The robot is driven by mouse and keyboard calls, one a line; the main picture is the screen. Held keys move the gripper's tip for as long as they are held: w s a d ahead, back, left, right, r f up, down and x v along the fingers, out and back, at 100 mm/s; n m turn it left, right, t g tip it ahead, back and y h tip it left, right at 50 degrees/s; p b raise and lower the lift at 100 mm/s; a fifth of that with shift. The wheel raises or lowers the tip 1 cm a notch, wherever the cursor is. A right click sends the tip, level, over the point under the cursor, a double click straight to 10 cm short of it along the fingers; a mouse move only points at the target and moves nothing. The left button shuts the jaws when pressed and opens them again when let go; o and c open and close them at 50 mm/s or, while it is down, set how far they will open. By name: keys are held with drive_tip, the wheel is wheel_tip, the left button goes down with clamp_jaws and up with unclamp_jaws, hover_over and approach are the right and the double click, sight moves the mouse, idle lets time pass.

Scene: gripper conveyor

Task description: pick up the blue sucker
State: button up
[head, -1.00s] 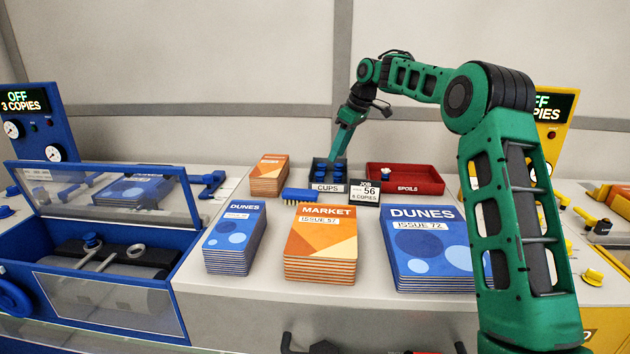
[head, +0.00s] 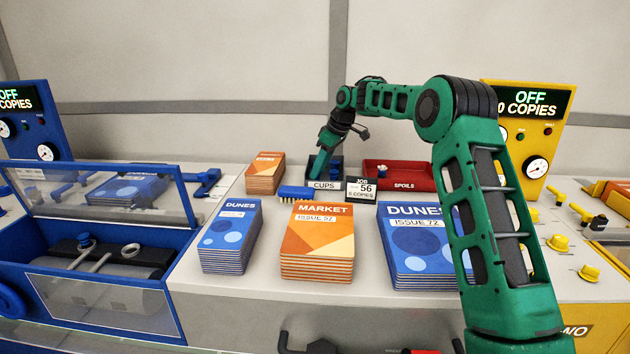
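The dark tray labelled CUPS (head: 324,185) stands at the back middle of the bench. A blue sucker (head: 336,167) shows in its right part. My gripper (head: 317,173) points down into the left part of this tray. The gripper hides what is under it, and its fingertips are too small and dark to tell whether they are open or shut, or on anything. Another blue cup-like part (head: 85,240) sits on a bar inside the blue machine at left.
A red SPOILS tray (head: 425,180) is right of the cups, behind a JOB card (head: 361,190). A blue brush (head: 299,192) lies in front. Stacks of Market (head: 317,250) and Dunes (head: 230,245) magazines fill the front. A yellow machine (head: 520,140) stands right.

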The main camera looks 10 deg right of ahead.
drive_tip(key=shift+x, duration=0.9)
drive_tip(key=c, duration=0.8)
